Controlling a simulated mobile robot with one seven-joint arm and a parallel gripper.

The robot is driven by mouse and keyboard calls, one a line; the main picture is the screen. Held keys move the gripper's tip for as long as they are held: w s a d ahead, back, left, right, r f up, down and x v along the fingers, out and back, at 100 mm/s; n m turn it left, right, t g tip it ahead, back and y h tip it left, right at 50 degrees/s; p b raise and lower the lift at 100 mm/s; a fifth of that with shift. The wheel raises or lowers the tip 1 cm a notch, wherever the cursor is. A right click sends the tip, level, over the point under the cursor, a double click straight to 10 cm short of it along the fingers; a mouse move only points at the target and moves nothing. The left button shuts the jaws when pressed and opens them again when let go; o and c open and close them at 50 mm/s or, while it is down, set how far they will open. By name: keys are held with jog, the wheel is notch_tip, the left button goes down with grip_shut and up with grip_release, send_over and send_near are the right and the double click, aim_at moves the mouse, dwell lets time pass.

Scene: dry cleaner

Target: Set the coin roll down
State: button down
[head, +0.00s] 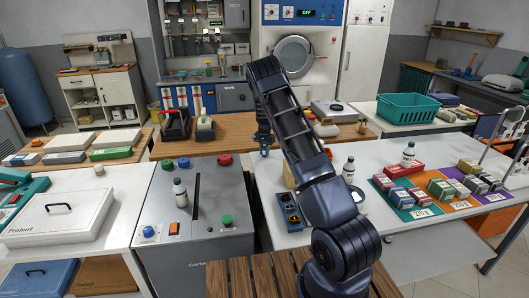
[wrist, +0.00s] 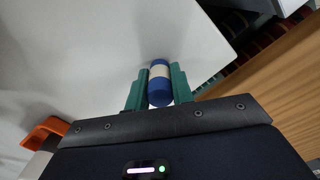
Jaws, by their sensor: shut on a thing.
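The coin roll (wrist: 159,82) is a blue cylinder with a pale band around its middle. In the wrist view it sits between the two green fingers of my gripper (wrist: 158,88), which is shut on it. A white surface (wrist: 100,60) lies behind the roll; I cannot tell whether the roll touches it. In the head view my gripper (head: 264,152) hangs at the far left corner of the white counter (head: 300,163), and the roll cannot be made out there.
On the white counter are a blue tray (head: 291,214) with orange parts, a dark-capped bottle (head: 348,169) and coloured mats with small boxes (head: 405,195). A grey machine (head: 205,240) stands to the left. The wooden counter (head: 235,130) lies behind.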

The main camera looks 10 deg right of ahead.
jog(key=shift+f, duration=0.1)
jog(key=c, duration=1.2)
grip_release()
